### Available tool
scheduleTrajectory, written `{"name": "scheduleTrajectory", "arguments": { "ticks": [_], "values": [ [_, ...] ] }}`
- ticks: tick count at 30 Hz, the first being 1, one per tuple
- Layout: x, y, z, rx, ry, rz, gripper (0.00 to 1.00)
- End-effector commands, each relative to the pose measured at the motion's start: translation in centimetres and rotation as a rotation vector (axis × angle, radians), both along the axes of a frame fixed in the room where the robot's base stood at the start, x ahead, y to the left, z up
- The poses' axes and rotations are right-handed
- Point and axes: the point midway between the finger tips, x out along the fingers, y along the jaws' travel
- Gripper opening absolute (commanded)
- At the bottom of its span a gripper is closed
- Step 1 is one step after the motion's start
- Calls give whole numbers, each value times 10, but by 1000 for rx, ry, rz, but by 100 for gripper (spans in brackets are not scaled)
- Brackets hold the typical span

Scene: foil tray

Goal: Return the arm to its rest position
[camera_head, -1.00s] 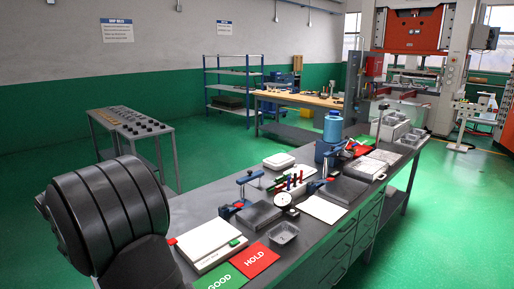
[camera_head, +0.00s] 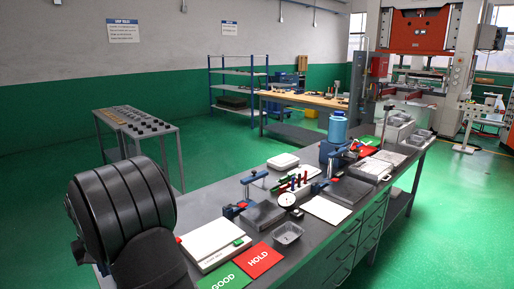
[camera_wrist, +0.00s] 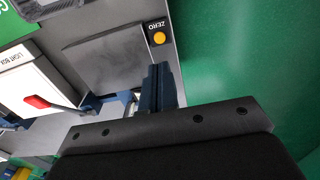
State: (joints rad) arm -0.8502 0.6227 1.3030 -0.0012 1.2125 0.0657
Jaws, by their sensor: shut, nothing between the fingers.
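My gripper (camera_wrist: 157,88) shows in the wrist view with its dark fingers together and nothing between them. It is over the bench edge, beside a dark grey plate with a yellow ZERO button (camera_wrist: 158,38). The height of the fingers above the bench is hard to tell. In the head view a large black ribbed part of my arm fills the lower left, and my gripper is not visible there.
The light box (camera_head: 212,243) has red and green tabs; it also shows in the wrist view (camera_wrist: 22,82). Green GOOD (camera_head: 222,277) and red HOLD (camera_head: 258,260) cards lie in front. Clamps, a blue bottle (camera_head: 338,127) and trays stand farther back. Green floor is open beyond the bench edge.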

Motion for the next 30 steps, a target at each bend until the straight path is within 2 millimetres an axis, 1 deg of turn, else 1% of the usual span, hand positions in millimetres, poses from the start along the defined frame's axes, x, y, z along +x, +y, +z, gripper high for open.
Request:
{"name": "scheduleTrajectory", "arguments": {
  "ticks": [1,3,10,12,15,18,22,29,30],
  "values": [
    [0,1,11,2,-2,0,0],
    [0,0,24,2,-1,0,0],
    [0,0,68,0,1,1,0],
    [5,-11,68,-6,3,-17,0],
    [10,-23,69,-9,1,-34,0],
    [13,-30,68,-12,1,-45,0],
    [15,-34,68,-13,0,-51,0],
    [15,-34,68,-13,-1,-52,0],
    [15,-34,68,-13,-1,-52,4]
  ]
}}
